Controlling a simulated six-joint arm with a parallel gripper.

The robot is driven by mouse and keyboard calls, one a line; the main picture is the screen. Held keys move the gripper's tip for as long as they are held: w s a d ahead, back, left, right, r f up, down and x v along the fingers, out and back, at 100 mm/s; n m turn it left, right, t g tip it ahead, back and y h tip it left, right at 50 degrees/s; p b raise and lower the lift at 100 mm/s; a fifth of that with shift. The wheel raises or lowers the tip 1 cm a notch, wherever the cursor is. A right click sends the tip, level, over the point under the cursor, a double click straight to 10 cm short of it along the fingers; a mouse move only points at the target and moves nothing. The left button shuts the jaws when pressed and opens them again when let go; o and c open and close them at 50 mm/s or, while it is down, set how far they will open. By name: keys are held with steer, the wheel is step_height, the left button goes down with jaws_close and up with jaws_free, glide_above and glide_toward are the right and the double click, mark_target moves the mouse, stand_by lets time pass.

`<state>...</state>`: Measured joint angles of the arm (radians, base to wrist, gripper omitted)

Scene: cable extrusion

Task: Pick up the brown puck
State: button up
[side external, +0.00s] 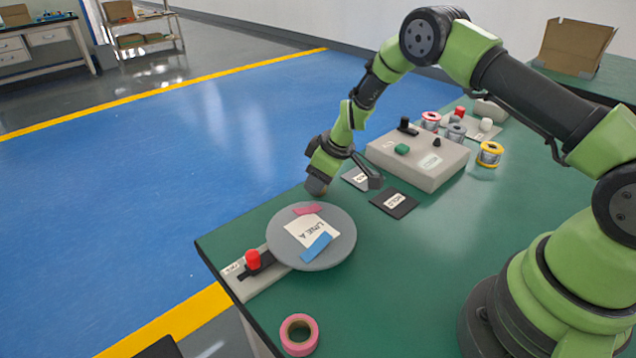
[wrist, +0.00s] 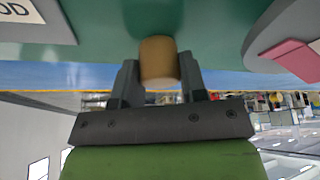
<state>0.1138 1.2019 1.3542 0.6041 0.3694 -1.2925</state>
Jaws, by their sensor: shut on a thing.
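The brown puck (wrist: 159,62) sits between the two fingers of my gripper (wrist: 159,80) in the wrist view. The fingers are shut on it, one on each side. I cannot tell whether the puck is touching the table.
A grey round disc (side external: 342,245) with a "LINE A" label stands close by. A red-knobbed slider (side external: 253,260) and a pink tape roll (side external: 299,335) are nearer. A black card (side external: 395,203) and a grey control box (side external: 425,165) lie to the right.

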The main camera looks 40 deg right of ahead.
mark_target(299, 211)
step_height(299, 211, up, 10)
stand_by(0.5)
steer(key=shift+o, duration=0.7)
steer(key=s+a+n, duration=0.2)
steer(key=a+n, duration=0.1)
steer(key=s+a+n+g+y, duration=0.1)
steer(key=s+a+n, duration=0.1)
steer(key=a, duration=0.1)
steer(key=s+a+n+g+y, duration=0.1)
steer(key=s+a+n, duration=0.1)
steer(key=a+n, duration=0.1)
steer(key=shift+a+r+n, duration=0.1)
steer(key=shift+r+n, duration=0.2)
steer(key=shift+r, duration=0.05)
steer(key=shift+s+a+f+g, duration=0.1)
steer(key=shift+f+g, duration=0.2)
steer(key=shift+f, duration=3.35)
